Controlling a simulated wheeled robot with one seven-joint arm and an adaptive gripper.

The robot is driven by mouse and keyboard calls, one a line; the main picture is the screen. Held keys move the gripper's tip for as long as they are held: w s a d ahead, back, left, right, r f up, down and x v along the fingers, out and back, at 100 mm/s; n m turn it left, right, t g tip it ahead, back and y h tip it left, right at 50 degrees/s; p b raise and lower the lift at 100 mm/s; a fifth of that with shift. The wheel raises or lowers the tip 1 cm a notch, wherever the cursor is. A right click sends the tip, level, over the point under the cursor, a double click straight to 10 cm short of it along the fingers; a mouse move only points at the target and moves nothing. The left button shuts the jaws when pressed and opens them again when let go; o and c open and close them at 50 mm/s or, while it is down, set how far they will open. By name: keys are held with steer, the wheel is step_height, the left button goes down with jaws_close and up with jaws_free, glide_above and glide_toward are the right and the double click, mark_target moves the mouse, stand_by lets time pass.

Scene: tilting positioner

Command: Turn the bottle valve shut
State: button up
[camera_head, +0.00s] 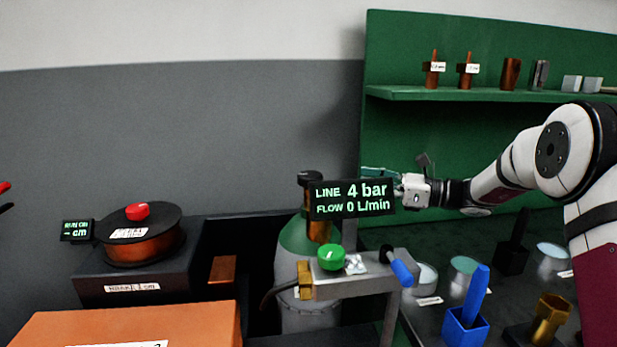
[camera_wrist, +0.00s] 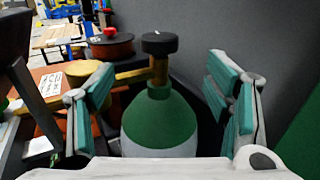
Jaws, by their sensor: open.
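The bottle valve is a black round knob (camera_wrist: 160,43) on a brass stem (camera_wrist: 160,70), on top of a gas bottle with a green shoulder (camera_wrist: 158,122). In the head view the black knob (camera_head: 309,177) stands behind the display, which hides part of the stem. My gripper (camera_head: 376,174) is to the right of the knob, its teal fingers partly hidden by the display. In the wrist view my gripper (camera_wrist: 163,85) is open and empty, one finger on each side of the picture. The knob shows between them, farther off and apart from both.
The display (camera_head: 352,198) reads LINE 4 bar, FLOW 0 L/min. Below it is a grey stand with a green knob (camera_head: 332,257) and a blue-handled lever (camera_head: 400,268). A copper spool (camera_head: 145,240) stands left. A green panel with a shelf (camera_head: 490,95) is behind my arm.

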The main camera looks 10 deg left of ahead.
mark_target(316, 175)
steer(key=x, duration=1.2)
steer(key=shift+a+p, duration=0.3)
steer(key=shift+p, duration=0.1)
steer(key=c, duration=1.1)
steer(key=shift+c, duration=0.2)
